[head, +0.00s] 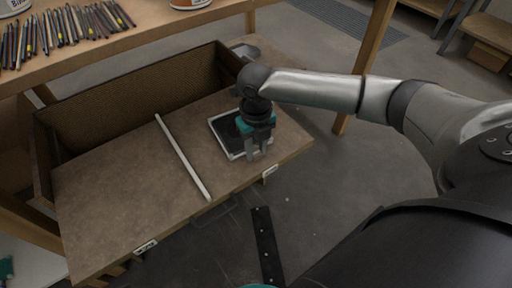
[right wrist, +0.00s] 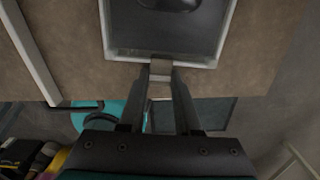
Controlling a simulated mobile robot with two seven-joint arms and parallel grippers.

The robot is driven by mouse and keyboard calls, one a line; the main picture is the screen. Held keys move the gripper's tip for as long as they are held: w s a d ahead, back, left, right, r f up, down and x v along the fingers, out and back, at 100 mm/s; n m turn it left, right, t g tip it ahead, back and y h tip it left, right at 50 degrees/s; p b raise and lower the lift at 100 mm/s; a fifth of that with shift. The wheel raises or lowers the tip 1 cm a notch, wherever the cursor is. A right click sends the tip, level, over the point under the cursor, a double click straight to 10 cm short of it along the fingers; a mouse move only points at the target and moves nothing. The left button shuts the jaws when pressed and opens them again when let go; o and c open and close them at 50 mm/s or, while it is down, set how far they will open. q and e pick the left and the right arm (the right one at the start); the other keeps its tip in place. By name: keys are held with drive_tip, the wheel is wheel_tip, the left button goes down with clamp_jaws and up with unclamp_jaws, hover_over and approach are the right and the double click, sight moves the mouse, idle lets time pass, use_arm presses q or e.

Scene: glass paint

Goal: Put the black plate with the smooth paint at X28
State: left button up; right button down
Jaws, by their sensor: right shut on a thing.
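The black plate (head: 226,130) has a pale rim and a dark middle. It lies on the right part of the brown drawer bottom, and in the right wrist view the plate (right wrist: 190,38) shows a smooth dark blob on it at the top edge. My right gripper (head: 257,155) points down over the near right side of the plate. In the right wrist view its fingers (right wrist: 160,72) are shut on the near rim. I cannot tell whether the plate is lifted at all. My left gripper is not in view. No X28 mark can be read.
The open drawer (head: 110,190) has a pale divider strip (head: 182,158) left of the plate. Its front edge carries small labels (head: 270,172), too small to read. A bench with several pencils or brushes (head: 60,30) stands behind. Table legs (head: 365,70) stand to the right.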

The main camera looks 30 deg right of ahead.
drive_tip(key=shift+r+p, duration=0.1)
drive_tip(key=shift+p, duration=0.3)
idle(0.4)
unclamp_jaws()
idle(0.8)
idle(0.3)
